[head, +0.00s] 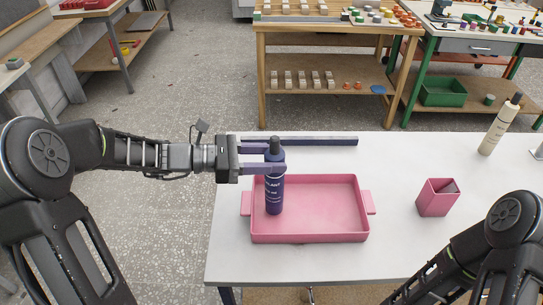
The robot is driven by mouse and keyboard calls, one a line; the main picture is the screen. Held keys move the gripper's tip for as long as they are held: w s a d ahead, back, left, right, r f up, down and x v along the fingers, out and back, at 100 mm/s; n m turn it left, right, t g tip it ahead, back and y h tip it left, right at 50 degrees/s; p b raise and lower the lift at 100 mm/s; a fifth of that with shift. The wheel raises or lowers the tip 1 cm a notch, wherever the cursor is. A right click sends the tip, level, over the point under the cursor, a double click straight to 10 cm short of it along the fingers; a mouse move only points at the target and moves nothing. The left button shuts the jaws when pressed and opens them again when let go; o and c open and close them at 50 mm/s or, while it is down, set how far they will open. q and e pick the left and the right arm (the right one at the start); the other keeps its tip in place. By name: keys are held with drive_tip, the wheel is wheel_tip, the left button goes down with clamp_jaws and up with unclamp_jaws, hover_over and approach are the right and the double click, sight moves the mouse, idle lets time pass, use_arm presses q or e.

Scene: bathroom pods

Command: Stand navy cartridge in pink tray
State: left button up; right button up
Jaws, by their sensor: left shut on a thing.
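The navy cartridge (274,194) is a dark blue bottle-like tube with a dark nozzle and pale lettering. It is upright, over the left part of the pink tray (325,237). My left gripper (275,169) comes in from the left and is shut on its upper body. The cartridge's lower end shows against the tray floor; I cannot tell whether it touches it. The pink tray lies on the white table, with a handle at each side. My right arm enters at the bottom right; its gripper is out of the picture.
A blue-grey bar (315,141) lies along the back edge. The white table (400,160) is bare between them.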

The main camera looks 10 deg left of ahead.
use_arm(q)
drive_tip(key=shift+f+b, duration=0.4)
drive_tip(key=shift+f, duration=0.3)
idle(0.6)
idle(0.5)
drive_tip(key=o, duration=2.1)
drive_tip(key=p+v, duration=0.1)
drive_tip(key=v, duration=0.2)
drive_tip(key=f+p+v, duration=0.1)
drive_tip(key=v, duration=0.3)
drive_tip(key=p+v, duration=0.1)
drive_tip(key=v, duration=0.2)
drive_tip(key=shift+s+a+f, duration=0.2)
drive_tip(key=shift+a+f, duration=0.1)
drive_tip(key=shift+a, duration=0.15)
